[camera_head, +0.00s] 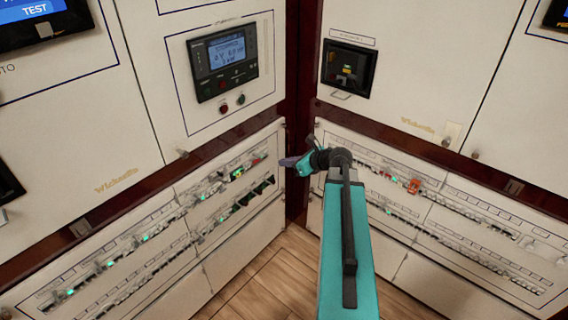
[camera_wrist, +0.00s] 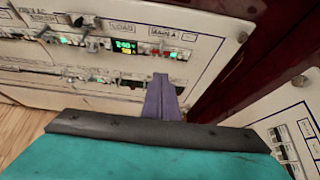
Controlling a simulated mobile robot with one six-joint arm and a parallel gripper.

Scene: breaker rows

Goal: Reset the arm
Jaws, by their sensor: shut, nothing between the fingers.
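My gripper (camera_head: 290,162) is at the end of my teal arm, near the corner where the two cabinet walls meet. In the wrist view its purple fingers (camera_wrist: 161,98) are together with nothing between them. They point at the left breaker panel (camera_head: 150,238). The fingertips overlap its lower part in the wrist view, and I cannot tell whether they touch it. The panel carries rows of breakers (camera_wrist: 120,44) with green lights and a small lit display (camera_wrist: 125,47).
The right breaker panel (camera_head: 450,215) stands beside my arm, with an orange-red switch (camera_head: 414,186) on it. A control screen (camera_head: 226,53) is on the left cabinet above. A black device (camera_head: 348,69) is on the right cabinet. Wooden floor (camera_head: 275,275) is free below the corner.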

